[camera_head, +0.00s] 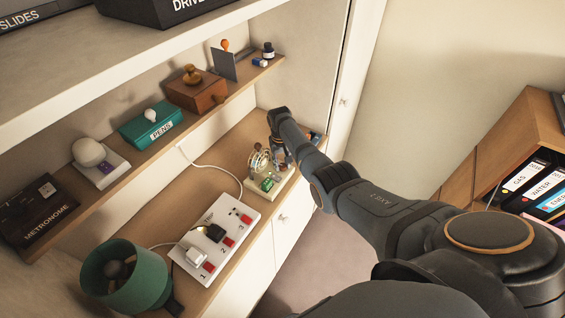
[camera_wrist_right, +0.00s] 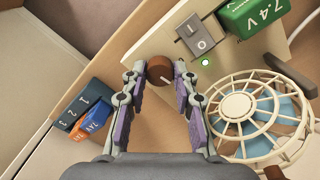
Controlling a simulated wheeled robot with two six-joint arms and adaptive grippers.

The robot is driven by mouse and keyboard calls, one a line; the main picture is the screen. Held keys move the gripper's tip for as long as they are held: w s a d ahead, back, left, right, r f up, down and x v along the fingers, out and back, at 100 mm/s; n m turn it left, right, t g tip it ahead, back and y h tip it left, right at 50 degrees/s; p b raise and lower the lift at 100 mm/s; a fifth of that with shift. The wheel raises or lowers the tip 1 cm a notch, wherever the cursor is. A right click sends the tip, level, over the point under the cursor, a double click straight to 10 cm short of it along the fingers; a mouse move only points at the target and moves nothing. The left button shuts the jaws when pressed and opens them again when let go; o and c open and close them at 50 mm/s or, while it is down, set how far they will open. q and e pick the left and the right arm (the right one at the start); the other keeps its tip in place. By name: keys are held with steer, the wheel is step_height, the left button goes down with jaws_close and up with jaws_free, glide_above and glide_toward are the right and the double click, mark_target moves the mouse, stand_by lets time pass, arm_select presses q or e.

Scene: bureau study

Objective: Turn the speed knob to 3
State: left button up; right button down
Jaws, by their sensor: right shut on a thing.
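The speed knob (camera_wrist_right: 160,70) is a round brown knob with a pale pointer line, on the cream base board of a small caged fan (camera_wrist_right: 245,112). In the right wrist view it sits between the fingertips of my right gripper (camera_wrist_right: 160,82), which is shut on it. I cannot read any speed marks around it; the fingers and the view hide them. In the head view my right gripper (camera_head: 279,152) reaches down beside the fan (camera_head: 259,162), and the knob is hidden there. My left gripper is not in view.
A switch box (camera_wrist_right: 201,36), a lit green lamp (camera_wrist_right: 205,62) and a green 7.4 V battery (camera_wrist_right: 256,14) share the board. Blue and orange boxes (camera_wrist_right: 92,124) lie nearby. A white power strip (camera_head: 222,232) and green lamp (camera_head: 135,272) stand along the desk, under a shelf.

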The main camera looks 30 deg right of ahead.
steer(key=m, duration=0.3)
steer(key=shift+m, duration=0.4)
steer(key=m, duration=0.8)
steer(key=shift+w+m+p, duration=0.1)
steer(key=shift+m+p, duration=0.2)
steer(key=shift+m, duration=1.6)
steer(key=c, duration=1.3)
jaws_free()
